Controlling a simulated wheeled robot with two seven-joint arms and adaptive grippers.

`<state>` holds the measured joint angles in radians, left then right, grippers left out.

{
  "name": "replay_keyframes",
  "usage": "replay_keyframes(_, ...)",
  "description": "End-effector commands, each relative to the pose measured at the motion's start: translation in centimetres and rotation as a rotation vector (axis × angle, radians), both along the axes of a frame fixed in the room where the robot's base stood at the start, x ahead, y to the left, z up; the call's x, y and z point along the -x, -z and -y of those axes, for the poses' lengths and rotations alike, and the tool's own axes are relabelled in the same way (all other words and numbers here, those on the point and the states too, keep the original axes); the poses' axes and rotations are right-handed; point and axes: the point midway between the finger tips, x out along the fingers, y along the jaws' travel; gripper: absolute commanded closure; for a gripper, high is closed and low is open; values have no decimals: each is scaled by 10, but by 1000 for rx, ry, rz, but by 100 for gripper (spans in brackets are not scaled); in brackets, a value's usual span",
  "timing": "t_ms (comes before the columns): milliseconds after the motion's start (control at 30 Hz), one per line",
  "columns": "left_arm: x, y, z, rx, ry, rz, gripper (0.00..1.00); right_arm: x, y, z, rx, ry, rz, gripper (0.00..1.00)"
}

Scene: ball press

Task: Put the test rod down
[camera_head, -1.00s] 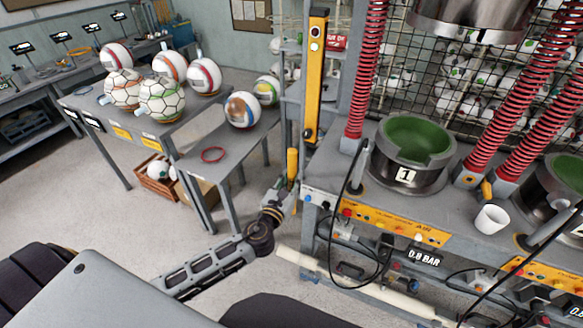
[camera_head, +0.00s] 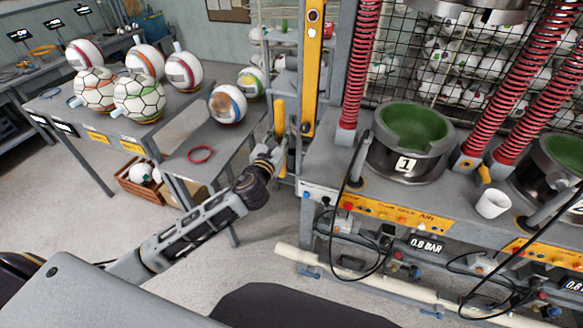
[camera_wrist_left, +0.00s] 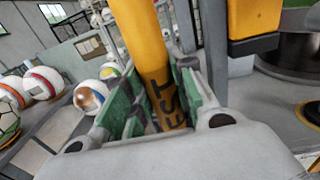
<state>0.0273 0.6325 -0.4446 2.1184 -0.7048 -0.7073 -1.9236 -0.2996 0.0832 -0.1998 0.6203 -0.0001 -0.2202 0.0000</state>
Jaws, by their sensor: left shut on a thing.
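The test rod (camera_head: 280,118) is a yellow rod with dark lettering. It stands roughly upright in my left gripper (camera_head: 282,152), between the table with the balls and the press. In the left wrist view the rod (camera_wrist_left: 151,60) runs up between the green-padded fingers of the left gripper (camera_wrist_left: 155,105), which is shut on it. The letters "EST" show on the rod. My right gripper is not in view.
The press bench (camera_head: 330,186) with cup 1 (camera_head: 405,165) stands right of the rod. Left are a grey table with several balls, a red ring (camera_head: 201,154) and a crate (camera_head: 135,185). A white cup (camera_head: 492,204) stands on the bench.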

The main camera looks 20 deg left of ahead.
Motion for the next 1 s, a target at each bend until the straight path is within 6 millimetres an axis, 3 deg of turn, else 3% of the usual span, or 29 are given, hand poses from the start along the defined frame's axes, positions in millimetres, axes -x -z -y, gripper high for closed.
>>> replay_keyframes(400,-29,-36,5,0,34,4,100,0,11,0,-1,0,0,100)
replay_keyframes(1000,-66,-72,9,0,92,3,100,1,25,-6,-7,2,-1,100)
